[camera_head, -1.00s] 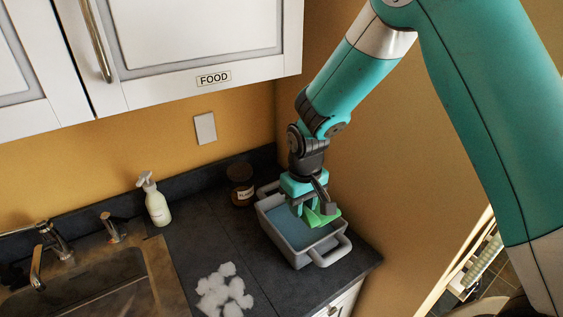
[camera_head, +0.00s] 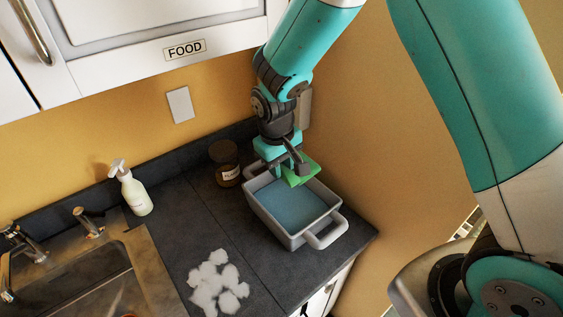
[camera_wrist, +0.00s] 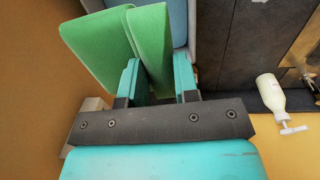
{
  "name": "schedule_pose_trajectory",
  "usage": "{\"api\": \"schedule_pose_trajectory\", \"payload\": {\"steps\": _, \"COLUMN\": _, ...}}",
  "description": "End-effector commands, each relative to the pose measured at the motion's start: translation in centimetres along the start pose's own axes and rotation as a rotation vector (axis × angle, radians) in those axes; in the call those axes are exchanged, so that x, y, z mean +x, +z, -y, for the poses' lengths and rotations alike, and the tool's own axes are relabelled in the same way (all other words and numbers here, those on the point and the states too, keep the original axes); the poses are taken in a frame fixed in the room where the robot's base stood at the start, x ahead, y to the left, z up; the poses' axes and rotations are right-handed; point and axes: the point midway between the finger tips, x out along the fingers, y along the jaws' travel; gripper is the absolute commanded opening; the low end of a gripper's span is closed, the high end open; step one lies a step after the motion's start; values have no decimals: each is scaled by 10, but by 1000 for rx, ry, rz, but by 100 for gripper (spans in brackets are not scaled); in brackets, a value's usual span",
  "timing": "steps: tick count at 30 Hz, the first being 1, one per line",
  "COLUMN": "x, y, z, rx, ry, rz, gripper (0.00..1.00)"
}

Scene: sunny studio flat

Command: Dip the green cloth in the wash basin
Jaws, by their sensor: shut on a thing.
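The green cloth (camera_head: 302,171) is pinched in my gripper (camera_head: 288,172), which is shut on it. The cloth is held over the far right part of the grey wash basin (camera_head: 292,238), which has blue water (camera_head: 290,205) in it. In the wrist view the cloth (camera_wrist: 105,45) sticks out past the fingers (camera_wrist: 158,80) in two flaps, and a strip of the water (camera_wrist: 179,22) shows beside it. Whether the cloth touches the water cannot be told. The far end of the basin is partly hidden by my gripper.
A brown jar (camera_head: 225,163) stands left of the basin against the backsplash. A soap bottle (camera_head: 132,189), a white fluffy pile (camera_head: 217,283) and a sink (camera_head: 95,270) lie further left. The yellow wall (camera_head: 385,180) is close on the right. A FOOD cupboard (camera_head: 120,45) hangs above.

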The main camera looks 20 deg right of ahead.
Motion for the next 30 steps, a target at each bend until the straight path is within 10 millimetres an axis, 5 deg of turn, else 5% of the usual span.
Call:
{"api": "schedule_pose_trajectory", "payload": {"steps": 15, "x": 67, "y": 1, "z": 4, "rx": 6, "ry": -2, "rz": 2, "gripper": 0}}
{"api": "schedule_pose_trajectory", "payload": {"steps": 30, "x": 76, "y": 1, "z": 5, "rx": 6, "ry": -2, "rz": 2, "gripper": 0}}
